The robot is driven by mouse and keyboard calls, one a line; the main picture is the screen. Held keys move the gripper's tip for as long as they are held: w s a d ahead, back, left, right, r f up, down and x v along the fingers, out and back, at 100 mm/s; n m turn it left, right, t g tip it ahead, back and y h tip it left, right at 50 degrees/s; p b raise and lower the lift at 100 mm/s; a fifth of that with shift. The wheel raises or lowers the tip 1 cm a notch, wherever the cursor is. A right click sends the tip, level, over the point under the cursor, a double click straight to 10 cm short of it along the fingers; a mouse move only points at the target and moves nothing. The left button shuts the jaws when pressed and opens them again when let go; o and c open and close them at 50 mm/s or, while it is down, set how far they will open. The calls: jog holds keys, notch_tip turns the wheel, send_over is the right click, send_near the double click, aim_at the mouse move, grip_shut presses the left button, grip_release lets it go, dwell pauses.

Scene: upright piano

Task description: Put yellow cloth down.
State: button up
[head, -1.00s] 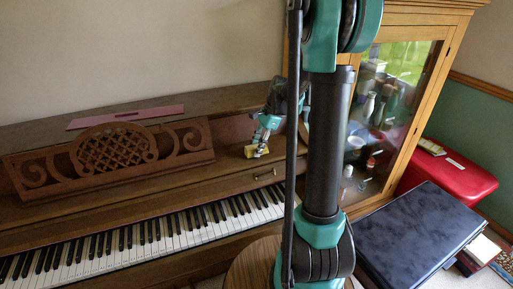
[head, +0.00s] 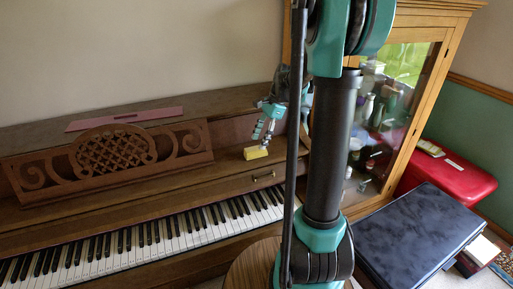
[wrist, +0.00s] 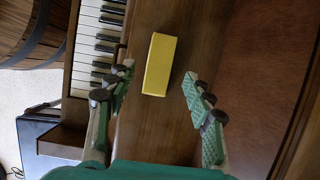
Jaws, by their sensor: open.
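The yellow cloth (head: 255,153) is a small block-like yellow piece resting on the piano's wooden shelf above the keys, toward its right end. In the wrist view the yellow cloth (wrist: 159,64) lies flat on the brown wood, ahead of and between the fingers. My gripper (head: 264,131) is open and empty just above the cloth, apart from it. In the wrist view my gripper's (wrist: 160,82) two green fingers stand wide apart with bare wood between them.
The piano keys (head: 150,235) run along below the shelf. The carved music stand (head: 110,155) is to the left, with a pink flat item (head: 125,118) above it. A glass-door cabinet (head: 440,60) stands to the right. A barrel (wrist: 35,30) shows in the wrist view.

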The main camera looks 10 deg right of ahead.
jog(key=v, duration=0.7)
jog(key=s+f+n+t+h, duration=0.2)
jog(key=s+f+n, duration=0.5)
jog(key=s, duration=0.3)
jog(key=s+f+n+t+h, duration=0.2)
jog(key=s+f+n+t, duration=0.1)
jog(key=s+f+n, duration=0.5)
jog(key=s, duration=0.3)
jog(key=shift+a+n+h, duration=0.2)
jog(key=shift+n+h, duration=0.1)
jog(key=shift+n, duration=0.1)
jog(key=shift+o, duration=0.4)
